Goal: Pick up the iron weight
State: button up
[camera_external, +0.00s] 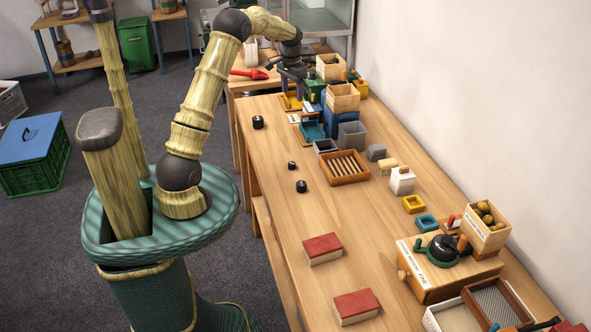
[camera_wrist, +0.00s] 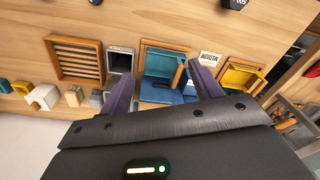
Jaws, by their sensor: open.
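Three small black weight-like pieces stand apart on the bare front part of the long wooden table: a larger one (camera_external: 258,122) at the far end and two smaller ones, (camera_external: 292,165) and (camera_external: 301,186), nearer. Two black pieces show at the top edge of the wrist view, one (camera_wrist: 95,2) at left and one (camera_wrist: 235,3) with white marking, both cut off. I cannot tell which is iron. My gripper (camera_external: 298,92) is above the trays at the far end, away from these pieces. In the wrist view its fingers (camera_wrist: 162,88) are spread and empty.
Below my gripper are a teal tray (camera_wrist: 160,65), a yellow tray (camera_wrist: 240,76) and a grey bin (camera_wrist: 120,60). A slatted tray (camera_external: 344,168) lies nearer. Wooden boxes (camera_external: 342,97) stand behind. Red blocks (camera_external: 323,248) lie at the front; the table's left side is mostly clear.

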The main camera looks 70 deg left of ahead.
jog(key=n, duration=0.2)
send_over(258, 118)
notch_tip(258, 118, down, 2)
jog(key=f, duration=0.1)
jog(key=shift+w+d+r+b, duration=0.1)
jog(key=shift+d+r+b, duration=0.15)
jog(key=shift+b, duration=0.2)
notch_tip(258, 118, down, 12)
jog(key=shift+f+p, duration=0.1)
jog(key=shift+p, duration=0.9)
jog(key=shift+a+f+p, duration=0.15)
jog(key=shift+f+p, duration=0.4)
jog(key=shift+f, duration=0.75)
jog(key=shift+a+f+p, duration=0.1)
jog(key=shift+f+p, duration=0.4)
jog(key=shift+f, duration=0.8)
